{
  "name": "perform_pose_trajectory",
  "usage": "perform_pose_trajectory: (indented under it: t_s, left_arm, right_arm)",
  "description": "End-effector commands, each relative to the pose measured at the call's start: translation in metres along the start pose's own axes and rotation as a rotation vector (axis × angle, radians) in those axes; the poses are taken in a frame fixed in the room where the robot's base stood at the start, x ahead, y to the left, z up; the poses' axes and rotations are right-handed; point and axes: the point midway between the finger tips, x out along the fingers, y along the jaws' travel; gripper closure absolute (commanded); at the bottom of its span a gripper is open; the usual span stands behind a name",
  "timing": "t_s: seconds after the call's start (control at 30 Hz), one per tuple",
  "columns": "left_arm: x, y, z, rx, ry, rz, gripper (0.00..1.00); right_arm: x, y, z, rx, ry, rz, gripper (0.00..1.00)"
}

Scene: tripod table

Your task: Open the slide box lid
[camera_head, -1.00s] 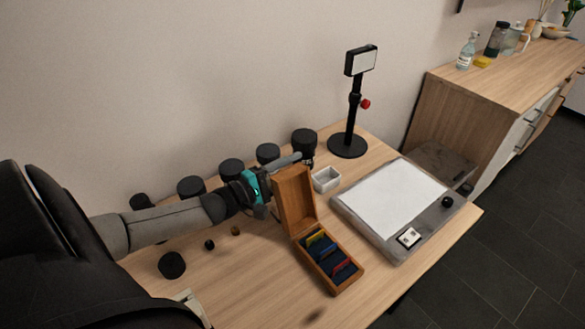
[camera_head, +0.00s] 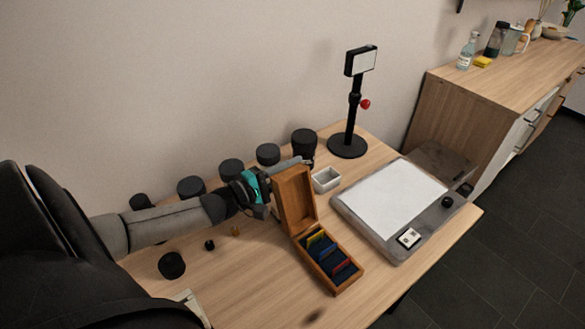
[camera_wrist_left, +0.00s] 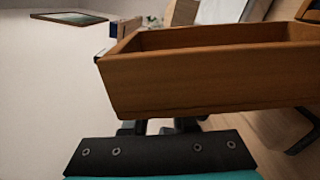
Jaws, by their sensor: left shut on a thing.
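The slide box (camera_head: 343,284) is a wooden case on the table, with a row of dark, yellow, red and blue items inside. Its wooden lid (camera_head: 298,203) stands steeply upright at the far end, so the box is open. My left gripper (camera_head: 268,186) is at the left side of the raised lid and shut on it. In the left wrist view the lid (camera_wrist_left: 205,80) fills the middle, just above the gripper (camera_wrist_left: 160,126); the fingertips are largely hidden by it. My right gripper is not in view.
A small white tray (camera_head: 326,179) sits just right of the lid. A light panel (camera_head: 393,198) lies further right. A black stand (camera_head: 348,146) is at the back. Several black cylinders line the wall; small pieces lie front left. The table's front middle is clear.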

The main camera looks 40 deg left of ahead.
Motion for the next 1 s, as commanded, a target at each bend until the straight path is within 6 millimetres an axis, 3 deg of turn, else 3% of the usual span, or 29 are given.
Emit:
perform_pose_trajectory:
  t_s: [0.67,1.0]
  left_arm:
    - [0.0,0.001,0.001,0.007,0.0,-0.001,1.0]
    - [0.0,0.012,0.028,0.182,0.001,-0.001,1.0]
  right_arm:
    - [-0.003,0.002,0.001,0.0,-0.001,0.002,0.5]
    - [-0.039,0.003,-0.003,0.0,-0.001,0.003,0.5]
